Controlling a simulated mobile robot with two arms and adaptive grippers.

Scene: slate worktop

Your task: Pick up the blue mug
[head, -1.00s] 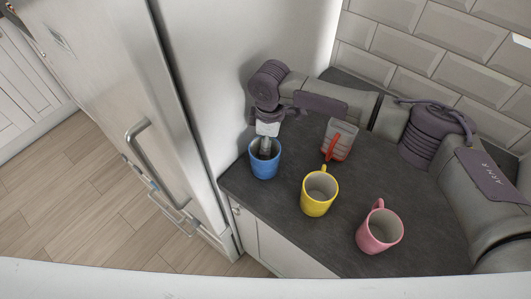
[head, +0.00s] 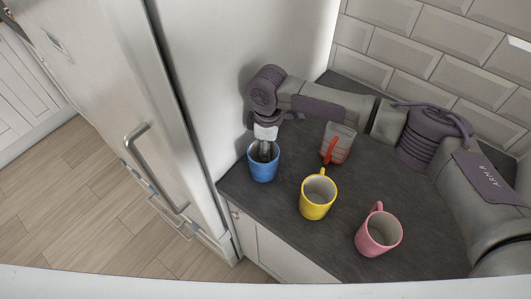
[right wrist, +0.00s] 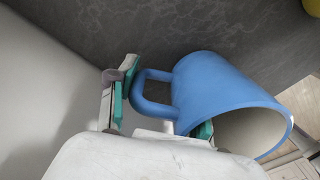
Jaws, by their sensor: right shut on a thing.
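The blue mug (head: 264,171) is upright near the left end of the slate worktop, beside the fridge. My right gripper (head: 264,151) reaches down to it from above and is shut on it, with its fingers at the mug's rim. In the right wrist view the blue mug (right wrist: 222,92) lies close against the fingers, its handle pointing left between the teal pads. One pad is left of the handle; the other is partly hidden behind the mug's body. I cannot tell whether the mug's base touches the worktop. My left gripper is not in view.
A yellow mug (head: 316,203) stands right of the blue one, with a pink mug (head: 370,243) beyond it. A grey and red mug (head: 341,153) with a red handle is behind, near my right arm. The fridge (head: 170,120) is close on the left.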

